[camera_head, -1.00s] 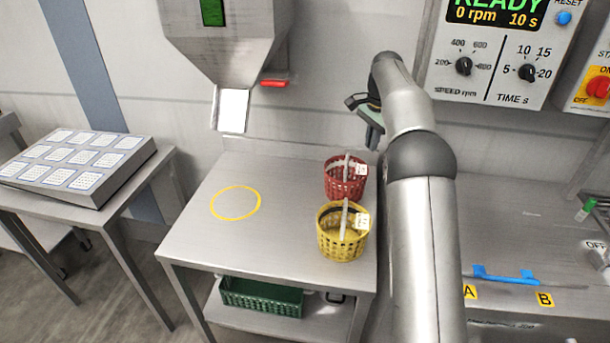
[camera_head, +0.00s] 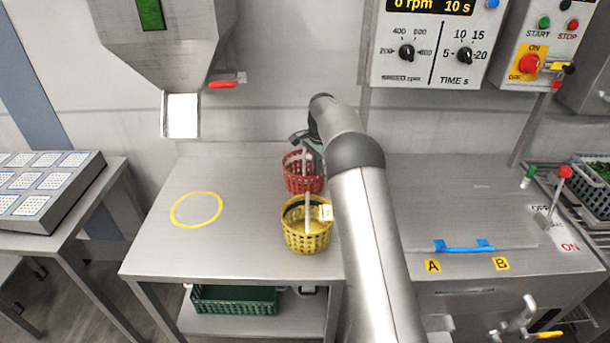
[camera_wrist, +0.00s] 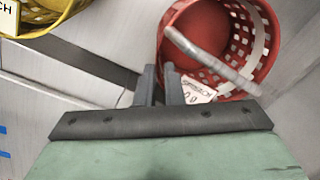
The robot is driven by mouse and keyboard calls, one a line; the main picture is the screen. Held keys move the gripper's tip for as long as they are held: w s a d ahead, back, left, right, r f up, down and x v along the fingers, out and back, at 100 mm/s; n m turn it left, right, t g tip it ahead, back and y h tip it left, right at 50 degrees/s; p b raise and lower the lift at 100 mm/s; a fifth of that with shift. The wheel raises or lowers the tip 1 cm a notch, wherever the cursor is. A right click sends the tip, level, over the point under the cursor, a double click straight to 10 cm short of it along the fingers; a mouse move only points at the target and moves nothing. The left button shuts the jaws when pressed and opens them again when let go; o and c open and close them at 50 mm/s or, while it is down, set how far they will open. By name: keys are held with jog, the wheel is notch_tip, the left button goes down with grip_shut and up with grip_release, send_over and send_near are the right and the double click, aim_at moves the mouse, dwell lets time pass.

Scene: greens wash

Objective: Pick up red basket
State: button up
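The red basket (camera_head: 303,180) stands on the steel table behind the yellow basket (camera_head: 306,236), with its pale handle upright across the top. My gripper (camera_head: 312,150) is at the red basket's back right edge, and my arm partly hides it. In the wrist view the red basket (camera_wrist: 188,55) lies just ahead and to the right. Its handle slants across the opening, and a white label hangs near my right finger.
The yellow basket also shows at the wrist view's top left (camera_wrist: 45,22). A yellow ring (camera_head: 196,225) marks clear table to the left. A hopper chute (camera_head: 181,116) hangs at the back left. A green crate (camera_head: 235,307) sits on the shelf below.

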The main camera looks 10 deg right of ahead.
aim_at(317, 180)
jog(key=shift+w+f+p, duration=0.2)
jog(key=shift+f+p, duration=0.35)
jog(key=shift+f, duration=1.8)
grip_shut()
jog(key=shift+r, duration=0.1)
